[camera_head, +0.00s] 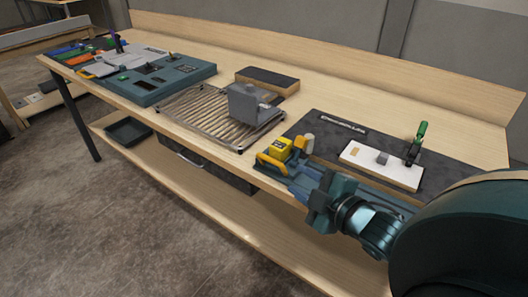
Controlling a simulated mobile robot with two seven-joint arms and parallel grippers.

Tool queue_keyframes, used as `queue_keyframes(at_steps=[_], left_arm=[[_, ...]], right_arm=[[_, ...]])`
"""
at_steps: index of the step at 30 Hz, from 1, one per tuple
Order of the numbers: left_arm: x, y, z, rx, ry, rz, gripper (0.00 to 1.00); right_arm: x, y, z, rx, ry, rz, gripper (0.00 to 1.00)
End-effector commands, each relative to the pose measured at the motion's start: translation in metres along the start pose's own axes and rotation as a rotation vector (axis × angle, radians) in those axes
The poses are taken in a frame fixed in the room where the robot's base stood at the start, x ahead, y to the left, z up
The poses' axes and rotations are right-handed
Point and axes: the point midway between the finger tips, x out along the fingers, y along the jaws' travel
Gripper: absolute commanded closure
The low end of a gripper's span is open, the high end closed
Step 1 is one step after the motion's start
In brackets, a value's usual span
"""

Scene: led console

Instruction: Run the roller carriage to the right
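A yellow block-shaped carriage (279,150), which looks like the roller carriage, sits at the left end of a blue-green rail or base (392,195) along the table's front edge. A pale cylindrical knob or roller (304,143) stands just right of it. My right gripper (296,177) reaches in from the lower right, its fingers close in front of the carriage and pointing at it. The fingers are small and overlap the blue parts, so I cannot tell their gap or any contact. The gripper hides part of the base. My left gripper is not in view.
On the wooden table (215,56), a dark mat (455,160) holds a white slider plate (381,166) and a green-handled lever (418,140). Left are a slatted rack (190,115) with a grey block (243,103), a dark-topped block (267,80) and a blue console (180,75).

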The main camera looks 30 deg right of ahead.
Motion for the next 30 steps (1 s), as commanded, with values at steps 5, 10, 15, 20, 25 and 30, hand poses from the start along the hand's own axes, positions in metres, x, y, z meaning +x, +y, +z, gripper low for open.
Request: queue_keyframes(at_steps=[5,10,15,20,25,30], left_arm=[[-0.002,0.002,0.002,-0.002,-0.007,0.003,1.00],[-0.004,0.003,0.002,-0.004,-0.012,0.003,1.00],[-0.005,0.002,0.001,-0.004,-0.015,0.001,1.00],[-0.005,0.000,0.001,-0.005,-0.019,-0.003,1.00],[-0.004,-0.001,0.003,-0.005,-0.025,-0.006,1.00],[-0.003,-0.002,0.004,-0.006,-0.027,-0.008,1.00]], right_arm=[[0.010,0.002,-0.001,-0.006,0.003,0.005,0.66],[0.036,0.003,-0.001,-0.004,0.003,0.006,0.66],[0.067,0.003,-0.001,-0.003,0.003,0.006,0.66],[0.096,0.002,-0.001,-0.002,0.002,0.004,0.66],[0.119,0.002,-0.001,-0.002,0.002,0.003,0.66],[0.130,0.001,-0.001,-0.004,0.002,0.001,0.66]])
